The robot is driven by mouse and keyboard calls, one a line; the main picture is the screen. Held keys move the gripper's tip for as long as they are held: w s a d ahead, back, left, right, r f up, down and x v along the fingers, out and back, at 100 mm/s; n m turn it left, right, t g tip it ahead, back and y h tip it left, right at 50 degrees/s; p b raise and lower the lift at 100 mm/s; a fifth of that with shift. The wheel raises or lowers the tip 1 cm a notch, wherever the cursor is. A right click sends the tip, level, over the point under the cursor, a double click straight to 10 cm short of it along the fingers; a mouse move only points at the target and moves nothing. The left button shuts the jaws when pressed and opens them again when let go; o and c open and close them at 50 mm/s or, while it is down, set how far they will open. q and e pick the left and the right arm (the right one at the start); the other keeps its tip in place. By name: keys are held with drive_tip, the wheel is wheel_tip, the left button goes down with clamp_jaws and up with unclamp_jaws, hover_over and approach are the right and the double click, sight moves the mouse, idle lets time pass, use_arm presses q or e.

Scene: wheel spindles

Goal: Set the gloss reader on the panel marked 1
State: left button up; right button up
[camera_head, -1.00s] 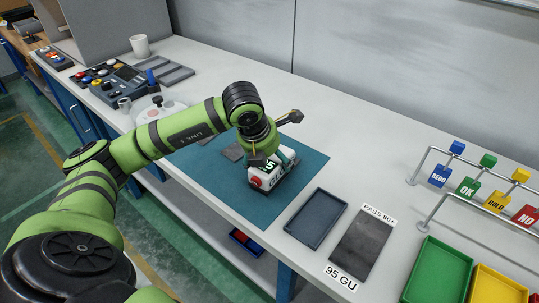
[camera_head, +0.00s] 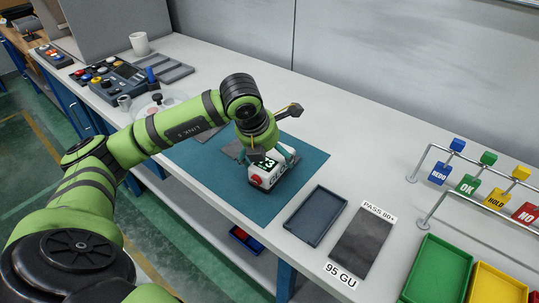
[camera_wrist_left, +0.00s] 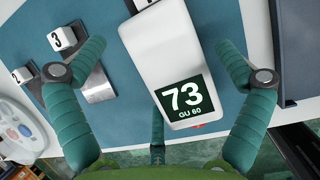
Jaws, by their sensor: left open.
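The gloss reader (camera_head: 270,174) is a white box with a red part and a dark display, standing on the teal mat (camera_head: 273,207). In the left wrist view the reader (camera_wrist_left: 155,58) shows "73 GU 60". My left gripper (camera_head: 270,155) is above it, its open fingers (camera_wrist_left: 160,50) on either side with gaps to the reader. Panel 3 (camera_wrist_left: 97,88) and panel 2 (camera_wrist_left: 35,88) carry numbered white blocks and lie left of the reader in that view. No mark 1 is readable; I cannot tell what lies under the reader. My right gripper is out of view.
A dark empty tray (camera_head: 315,216) and a dark sample (camera_head: 361,243) labelled "PASS 80+" and "95 GU" lie right of the mat. Beyond are a tag rack (camera_head: 470,185) and green (camera_head: 437,278) and yellow (camera_head: 497,287) bins. A control box (camera_head: 118,82) stands far left.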

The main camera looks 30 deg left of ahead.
use_arm(q)
drive_tip(key=v, duration=1.1)
drive_tip(key=shift+b, duration=0.45)
drive_tip(key=shift+f, duration=0.1)
